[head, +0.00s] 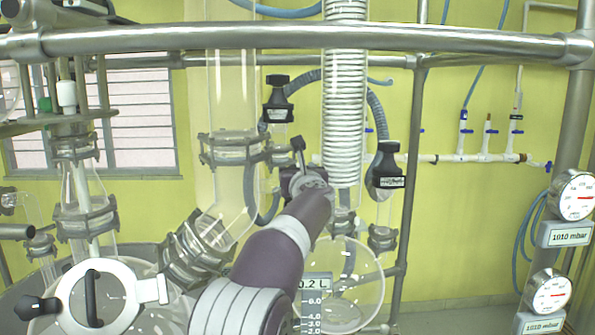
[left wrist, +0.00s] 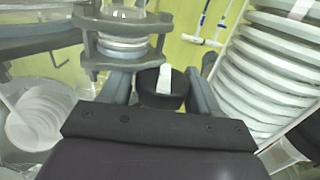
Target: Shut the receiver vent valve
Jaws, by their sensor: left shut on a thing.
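My left gripper (head: 300,170) is at the middle of the glassware, beside the white coiled column, with my forearm covering much of what lies below. In the left wrist view the fingers of my left gripper (left wrist: 160,78) stand on both sides of a black valve knob (left wrist: 162,96) with a white stripe, and are shut on it. The knob's label cannot be read, so I cannot tell from writing which valve it is. The round glass receiver flask (head: 352,290) hangs below, partly behind my forearm. My right gripper is not in view.
Black labelled caps hang at upper left (head: 277,98) and right (head: 387,166) of the coiled column (head: 344,100). A steel rail (head: 480,40) crosses above. Two gauges (head: 575,195) stand at right. A clamped glass flange (left wrist: 122,42) is close to the left finger.

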